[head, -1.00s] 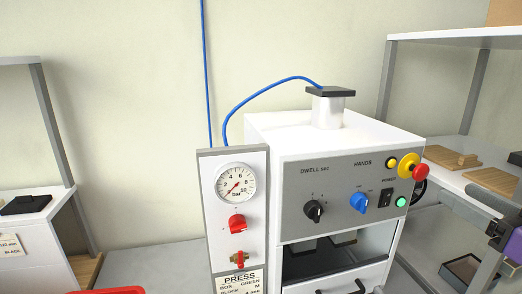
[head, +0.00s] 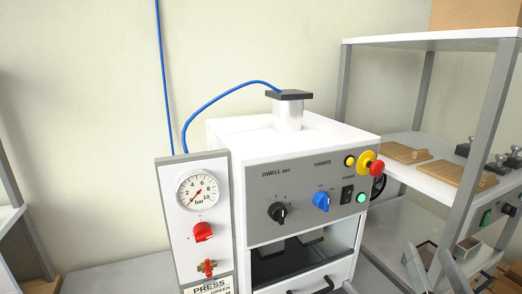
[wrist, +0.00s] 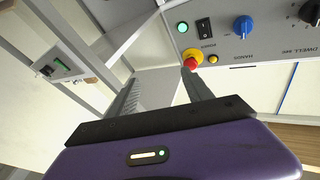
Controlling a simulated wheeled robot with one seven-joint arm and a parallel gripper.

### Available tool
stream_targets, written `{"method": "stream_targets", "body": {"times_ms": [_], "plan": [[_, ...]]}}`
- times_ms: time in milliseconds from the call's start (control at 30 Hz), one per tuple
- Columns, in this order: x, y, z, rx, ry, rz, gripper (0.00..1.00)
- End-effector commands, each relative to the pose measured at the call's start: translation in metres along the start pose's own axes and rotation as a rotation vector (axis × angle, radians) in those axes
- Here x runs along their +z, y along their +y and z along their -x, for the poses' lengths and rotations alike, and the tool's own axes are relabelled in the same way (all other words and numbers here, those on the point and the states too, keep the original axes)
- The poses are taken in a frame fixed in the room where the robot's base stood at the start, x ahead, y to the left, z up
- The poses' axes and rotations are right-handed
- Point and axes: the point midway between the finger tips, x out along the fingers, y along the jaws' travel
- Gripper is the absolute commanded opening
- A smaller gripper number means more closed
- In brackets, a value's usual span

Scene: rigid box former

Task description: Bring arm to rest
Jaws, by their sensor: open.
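My gripper (wrist: 158,92) shows in the wrist view as a purple body with two dark fingers held apart, with nothing between them. It is not in the head view now. Beyond the fingertips in the wrist view is the press's control panel (wrist: 245,50), with a red and yellow button (wrist: 192,58) near the right fingertip; I cannot tell whether they touch. In the head view the white press (head: 250,128) stands in the middle, with its dwell knob (head: 278,212), blue knob (head: 321,201) and lit green button (head: 361,198).
A pressure gauge (head: 198,193) sits on the grey side panel with a red knob (head: 203,231). Shelving on the right holds wooden boards (head: 464,172) and dark-knobbed metal pieces. A blue hose (head: 213,98) runs up to the press top.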

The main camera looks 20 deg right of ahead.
Motion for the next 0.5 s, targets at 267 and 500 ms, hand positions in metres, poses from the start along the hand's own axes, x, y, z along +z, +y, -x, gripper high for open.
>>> {"method": "stream_targets", "body": {"times_ms": [267,500], "plan": [[0.052,-0.04,0.098,-0.06,-0.093,0.06,0.59],[0.077,-0.068,0.188,-0.177,-0.211,0.127,0.59]]}}
